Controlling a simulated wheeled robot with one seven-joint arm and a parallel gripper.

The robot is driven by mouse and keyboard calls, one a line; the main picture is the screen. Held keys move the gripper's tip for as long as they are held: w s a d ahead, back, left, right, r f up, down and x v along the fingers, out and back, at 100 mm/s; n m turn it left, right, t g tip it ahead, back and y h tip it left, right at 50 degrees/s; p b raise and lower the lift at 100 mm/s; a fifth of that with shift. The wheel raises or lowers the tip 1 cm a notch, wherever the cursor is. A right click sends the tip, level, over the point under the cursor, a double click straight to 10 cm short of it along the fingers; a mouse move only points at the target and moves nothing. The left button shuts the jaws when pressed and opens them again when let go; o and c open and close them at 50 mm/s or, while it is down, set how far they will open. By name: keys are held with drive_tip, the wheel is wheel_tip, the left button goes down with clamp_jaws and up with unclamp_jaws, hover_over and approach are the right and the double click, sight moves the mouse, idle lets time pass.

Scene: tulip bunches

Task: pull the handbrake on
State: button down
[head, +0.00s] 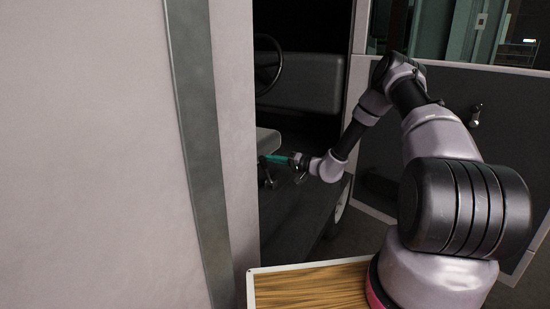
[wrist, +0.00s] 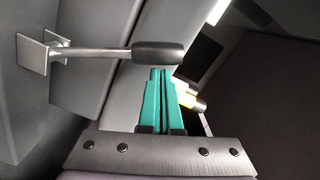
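The handbrake lever (wrist: 105,55) shows in the wrist view as a metal rod with a black grip (wrist: 158,52), fixed to a bracket (wrist: 32,54) at left. My gripper (wrist: 160,72) has teal fingers lying close together with only a thin dark line between them, and nothing is held. In the picture its tips lie just below the black grip; whether they touch it I cannot tell. In the head view my gripper (head: 268,159) reaches through the vehicle's doorway, beside the seat. I cannot make out the handbrake there.
A steering wheel (head: 267,65) and a pale seat edge (head: 266,142) are inside the cab. The pale body panel (head: 90,150) fills the left, and an open door (head: 440,130) stands behind my arm.

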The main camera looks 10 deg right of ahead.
drive_tip(key=shift+s+a, duration=0.15)
drive_tip(key=shift+s, duration=0.05)
idle(0.5)
drive_tip(key=s+d+r, duration=0.2)
drive_tip(key=s+d, duration=0.1)
drive_tip(key=d, duration=0.8)
drive_tip(key=s+a+r+n+g+h, duration=0.2)
drive_tip(key=s+a+r+g+h, duration=0.15)
drive_tip(key=s+r, duration=0.6)
drive_tip(key=s+a+r+n+g+h, duration=0.1)
drive_tip(key=s+a+r+g+h, duration=0.15)
drive_tip(key=s+r+g, duration=0.65)
drive_tip(key=s+d+r+m+t+h, duration=0.2)
drive_tip(key=s+r+t, duration=0.3)
drive_tip(key=s+r, duration=0.3)
drive_tip(key=s+d+r+m+t+h, duration=0.3)
drive_tip(key=s+d+r+t+h, duration=0.2)
drive_tip(key=s+r, duration=0.3)
drive_tip(key=s, duration=0.4)
drive_tip(key=shift+d, duration=0.2)
